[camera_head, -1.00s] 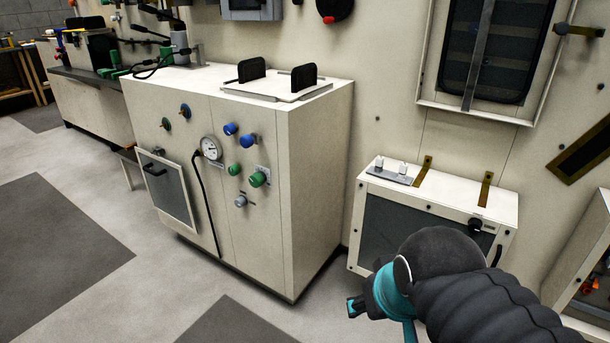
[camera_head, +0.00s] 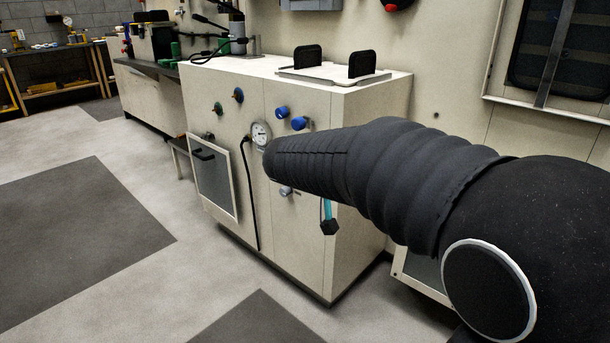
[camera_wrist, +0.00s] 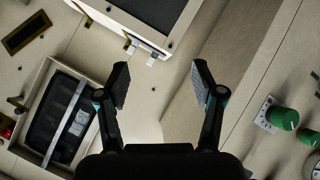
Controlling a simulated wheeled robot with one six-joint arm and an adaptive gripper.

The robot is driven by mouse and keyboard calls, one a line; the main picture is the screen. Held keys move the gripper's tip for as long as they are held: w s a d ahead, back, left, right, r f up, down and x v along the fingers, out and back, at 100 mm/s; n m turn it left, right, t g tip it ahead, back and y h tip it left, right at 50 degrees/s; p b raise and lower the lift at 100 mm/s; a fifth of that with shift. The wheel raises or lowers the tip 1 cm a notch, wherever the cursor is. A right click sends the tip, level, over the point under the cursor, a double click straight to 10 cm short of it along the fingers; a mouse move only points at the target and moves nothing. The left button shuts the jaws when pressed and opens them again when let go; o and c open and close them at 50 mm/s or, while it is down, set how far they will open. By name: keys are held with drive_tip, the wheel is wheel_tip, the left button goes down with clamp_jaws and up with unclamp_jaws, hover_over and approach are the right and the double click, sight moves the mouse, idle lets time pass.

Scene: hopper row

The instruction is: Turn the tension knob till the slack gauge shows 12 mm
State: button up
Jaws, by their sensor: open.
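A round white gauge (camera_head: 261,134) is on the front of the cream cabinet; its needle is too small to read. Two blue knobs (camera_head: 299,123) are right of it, and a silver knob (camera_head: 286,191) shows below my arm. The wrist view shows green knobs (camera_wrist: 284,118) on the panel at right, with a silver knob at the lower right corner. I cannot tell which knob is the tension knob. My gripper (camera_wrist: 160,80) is open and empty, with its fingers apart from the knobs.
The cabinet (camera_head: 370,92) carries a white tray with two black handles on top. A framed door (camera_head: 213,182) and black cable (camera_head: 251,200) are on its front. A wall-mounted dark-glass unit (camera_head: 565,55) is at right. Open floor (camera_head: 180,270) lies in front.

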drive_tip(key=w+a+f+m+t+h+b, duration=0.15)
drive_tip(key=w+a, duration=0.25)
drive_tip(key=a, duration=0.4)
drive_tip(key=w+a+f+t+b, duration=0.1)
drive_tip(key=w+a+f+t, duration=0.15)
drive_tip(key=a, duration=0.45)
drive_tip(key=w+a+f+t+b, duration=0.1)
drive_tip(key=w+a+f+t, duration=0.2)
drive_tip(key=a, duration=0.5)
drive_tip(key=x, duration=0.4)
drive_tip(key=r+x, duration=0.1)
drive_tip(key=x, duration=0.9)
drive_tip(key=shift+w+a+r+p, duration=0.25)
drive_tip(key=shift+w+r+p, duration=0.05)
drive_tip(key=shift+r, duration=0.1)
drive_tip(key=c, duration=1.2)
